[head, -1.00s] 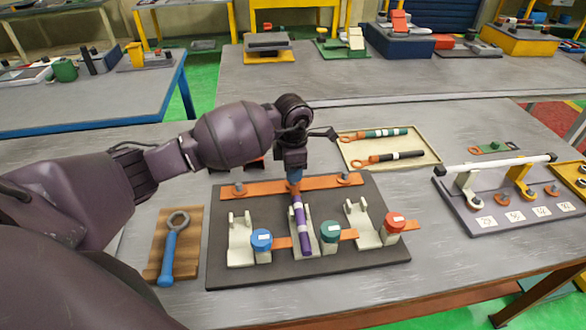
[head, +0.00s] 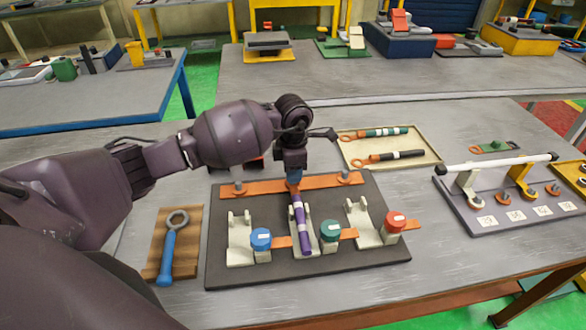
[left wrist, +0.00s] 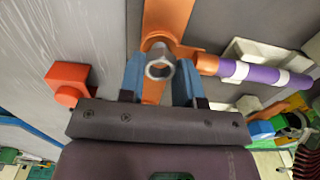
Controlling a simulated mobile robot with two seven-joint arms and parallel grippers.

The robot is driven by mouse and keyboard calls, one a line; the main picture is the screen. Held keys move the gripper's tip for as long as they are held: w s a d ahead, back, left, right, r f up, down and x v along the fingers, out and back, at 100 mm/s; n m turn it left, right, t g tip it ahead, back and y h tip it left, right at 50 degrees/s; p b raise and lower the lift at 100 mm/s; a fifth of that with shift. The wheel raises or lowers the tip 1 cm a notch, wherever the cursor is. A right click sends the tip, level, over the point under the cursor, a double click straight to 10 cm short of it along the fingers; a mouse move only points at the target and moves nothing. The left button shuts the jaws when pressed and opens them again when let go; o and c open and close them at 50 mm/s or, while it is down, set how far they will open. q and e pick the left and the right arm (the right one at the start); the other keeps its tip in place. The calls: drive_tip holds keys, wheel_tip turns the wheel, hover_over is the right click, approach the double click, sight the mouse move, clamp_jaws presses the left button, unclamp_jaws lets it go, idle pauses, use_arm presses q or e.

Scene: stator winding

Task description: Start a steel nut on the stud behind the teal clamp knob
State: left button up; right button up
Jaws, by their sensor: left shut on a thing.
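A dark board (head: 225,275) carries a blue knob (head: 261,240), the teal clamp knob (head: 330,231) and a red knob (head: 395,221), with a copper bar (head: 265,187) along its back. My left gripper (head: 295,182) points down over the middle of this bar. In the left wrist view its blue fingers (left wrist: 160,80) are shut on a steel nut (left wrist: 160,66) above the copper bar. A purple rod with white bands (head: 302,225) lies behind and left of the teal knob, its copper end close to the nut. Whether the nut sits on the stud is hidden. My right gripper is out of view.
A wrench (head: 170,245) lies on a wooden block at left. A tray (head: 400,142) with two banded rods stands behind the board. A rack with a white bar (head: 495,164) stands at right. Grey posts (head: 344,177) rise from the bar on both sides of my gripper.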

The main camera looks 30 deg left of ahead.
use_arm(q)
drive_tip(key=shift+f, duration=0.15)
idle(0.5)
drive_tip(key=shift+f, duration=0.25)
drive_tip(key=shift+f+b, duration=0.15)
drive_tip(key=shift+b, duration=0.15)
idle(0.3)
drive_tip(key=shift+s, duration=0.1)
drive_tip(key=shift+f, duration=0.1)
idle(0.5)
